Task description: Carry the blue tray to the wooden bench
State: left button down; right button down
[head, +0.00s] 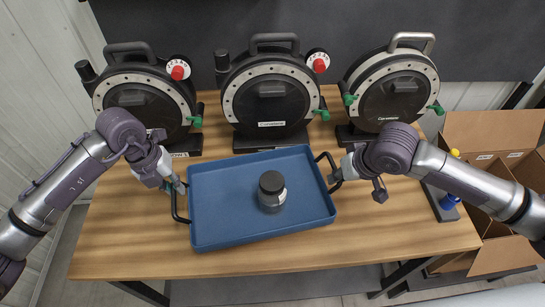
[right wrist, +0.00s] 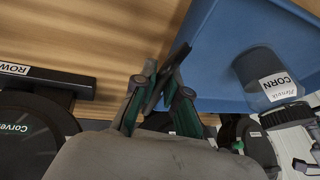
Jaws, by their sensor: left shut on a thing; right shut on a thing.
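The blue tray (head: 225,230) is over the front middle of the wooden bench (head: 130,235) and looks level. I cannot tell whether it touches the bench top. A dark-lidded jar (head: 271,192) stands upright in it; the right wrist view shows its CORN label (right wrist: 278,86). My left gripper (head: 178,188) is shut on the tray's left black handle. My right gripper (head: 337,180) is shut on the right black handle. The right wrist view shows its fingers (right wrist: 155,88) close together beside the tray's blue wall (right wrist: 212,60).
Three black seed meters, left (head: 143,97), middle (head: 270,95) and right (head: 394,90), stand along the back of the bench, close behind the tray. An open cardboard box (head: 490,130) is at the right. Bare wood shows in front.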

pick_arm(q)
jog(key=shift+a+f, duration=0.15)
jog(key=shift+a, duration=0.05)
pick_arm(e)
jog(key=shift+d+f, duration=0.15)
